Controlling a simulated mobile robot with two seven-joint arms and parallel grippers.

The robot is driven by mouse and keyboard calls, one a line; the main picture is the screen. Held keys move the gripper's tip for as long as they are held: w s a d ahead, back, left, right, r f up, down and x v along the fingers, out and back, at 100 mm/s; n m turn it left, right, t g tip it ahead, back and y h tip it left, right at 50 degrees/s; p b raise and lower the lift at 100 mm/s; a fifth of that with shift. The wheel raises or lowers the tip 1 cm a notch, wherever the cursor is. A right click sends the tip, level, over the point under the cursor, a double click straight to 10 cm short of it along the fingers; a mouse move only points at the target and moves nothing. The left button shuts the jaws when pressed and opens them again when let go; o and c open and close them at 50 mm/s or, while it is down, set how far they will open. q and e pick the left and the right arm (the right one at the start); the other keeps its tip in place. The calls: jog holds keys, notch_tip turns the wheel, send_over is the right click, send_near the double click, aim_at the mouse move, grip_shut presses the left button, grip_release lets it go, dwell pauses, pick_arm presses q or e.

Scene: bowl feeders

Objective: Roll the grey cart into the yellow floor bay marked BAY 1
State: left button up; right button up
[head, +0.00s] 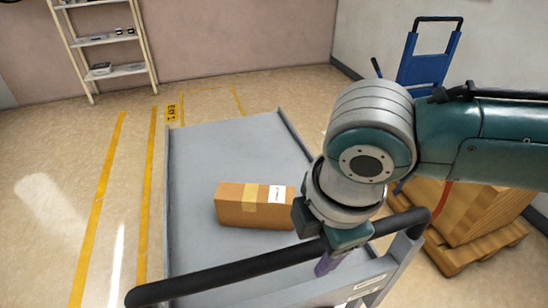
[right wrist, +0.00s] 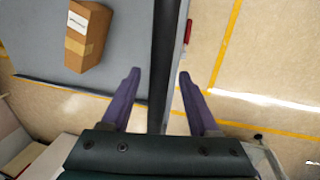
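The grey cart (head: 200,155) stands in the middle of the head view, with a brown cardboard box (head: 254,206) lying on its deck. Its black handle bar (head: 230,272) crosses the near end. My right gripper (head: 328,262) is at the handle's right part, pointing down. In the right wrist view its two purple fingers (right wrist: 158,75) are apart, with the dark bar (right wrist: 165,50) running between them and a gap beside the left finger. A yellow floor outline (head: 208,88) shows beyond the cart, partly hidden by it. A small yellow floor label (head: 171,113) is hard to read. My left gripper is out of view.
Two long yellow floor lines (head: 100,205) run along the cart's left, with open floor there. A white shelf (head: 105,40) stands at the back left. A blue hand truck (head: 425,68) and a pallet with brown boxes (head: 470,215) stand close on the right.

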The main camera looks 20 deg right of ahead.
grip_shut()
dwell(1.3)
